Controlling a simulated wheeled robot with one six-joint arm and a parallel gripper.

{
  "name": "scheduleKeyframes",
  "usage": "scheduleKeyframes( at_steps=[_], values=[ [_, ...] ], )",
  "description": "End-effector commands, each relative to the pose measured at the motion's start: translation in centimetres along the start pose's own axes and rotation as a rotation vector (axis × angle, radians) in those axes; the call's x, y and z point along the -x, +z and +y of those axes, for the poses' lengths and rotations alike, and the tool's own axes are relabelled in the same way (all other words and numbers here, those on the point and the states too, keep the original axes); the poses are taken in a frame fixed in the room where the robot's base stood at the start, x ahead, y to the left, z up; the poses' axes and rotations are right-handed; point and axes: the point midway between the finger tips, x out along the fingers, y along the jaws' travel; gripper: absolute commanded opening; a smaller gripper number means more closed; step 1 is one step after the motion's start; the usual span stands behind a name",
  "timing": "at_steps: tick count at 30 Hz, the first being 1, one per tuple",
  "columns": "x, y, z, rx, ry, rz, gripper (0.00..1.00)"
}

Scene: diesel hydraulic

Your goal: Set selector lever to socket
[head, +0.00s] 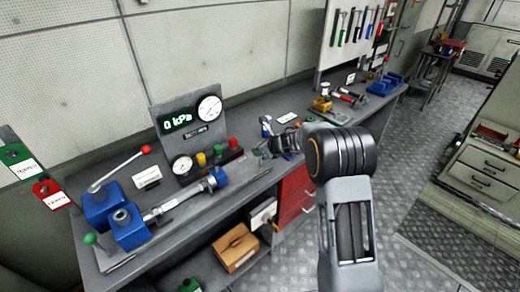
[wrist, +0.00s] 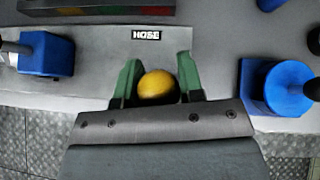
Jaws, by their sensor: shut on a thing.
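My gripper (wrist: 159,78) has its two green fingers on either side of a yellow ball knob (wrist: 157,86) and is shut on it. The knob appears to be the end of the selector lever; its shaft is hidden beneath the gripper. A label reading HOSE (wrist: 146,35) lies on the grey plate just beyond the knob. No socket label is readable. In the head view my gripper (head: 283,143) is low over the middle of the bench, partly hidden by my arm, and the knob cannot be made out there.
In the wrist view, a blue block (wrist: 47,53) stands left and a blue round fitting (wrist: 282,88) right. In the head view, a gauge panel (head: 187,115) reading 0 kPa and a red-knobbed pump lever (head: 120,168) stand left on the grey bench. Blue vises (head: 384,86) lie farther right.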

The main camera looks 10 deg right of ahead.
Motion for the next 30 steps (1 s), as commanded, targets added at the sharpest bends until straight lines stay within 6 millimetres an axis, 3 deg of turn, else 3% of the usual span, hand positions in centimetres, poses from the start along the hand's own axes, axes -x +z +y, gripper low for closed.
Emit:
scheduleKeyframes(
  at_steps=[20,21,27,30],
  values=[
    [-0.12,-0.14,0.11,-0.001,0.002,0.002,0.0],
    [-0.12,-0.15,0.11,-0.001,0.002,0.002,0.38],
    [-0.06,-0.11,0.04,-0.001,0.001,0.002,0.56],
    [-0.03,-0.09,0.01,-0.001,0.0,0.001,0.56]
  ],
)
